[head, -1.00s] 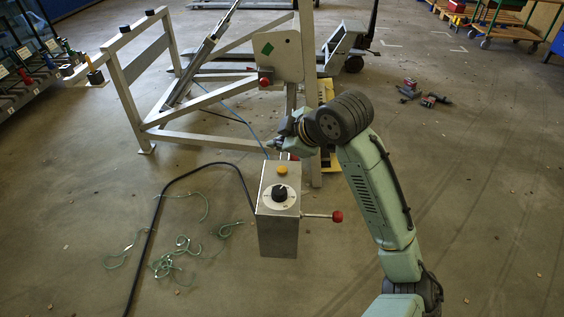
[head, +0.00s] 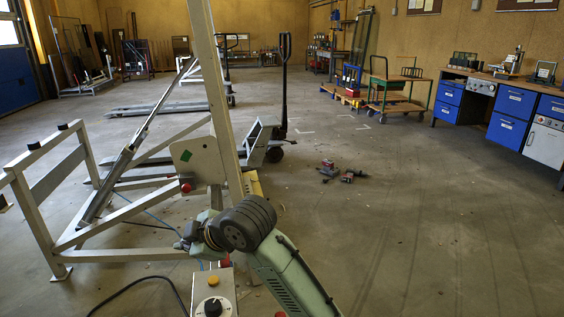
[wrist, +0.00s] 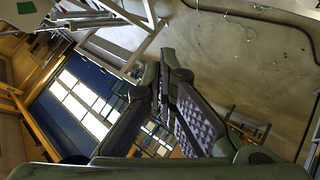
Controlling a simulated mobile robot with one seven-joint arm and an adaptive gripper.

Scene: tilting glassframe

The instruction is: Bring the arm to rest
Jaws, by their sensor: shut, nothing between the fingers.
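My gripper (head: 187,240) is at the end of my arm, beside the upright post of the grey metal frame (head: 118,200) and above the control box (head: 222,283). The wrist view shows its two dark fingers (wrist: 161,78) close together with nothing held. In the head view its tips are small and partly merge with the frame behind. The control box has a yellow button (head: 212,281) and a black knob (head: 213,307); its lower part is cut off by the picture edge. I cannot tell whether the gripper touches the frame.
A pallet truck (head: 262,142) stands behind the frame. Red and dark tools (head: 328,169) lie on the floor. A black cable (head: 140,281) runs left from the box. Carts (head: 396,95) and a blue-drawered workbench (head: 512,105) stand at the back right. The right-hand floor is clear.

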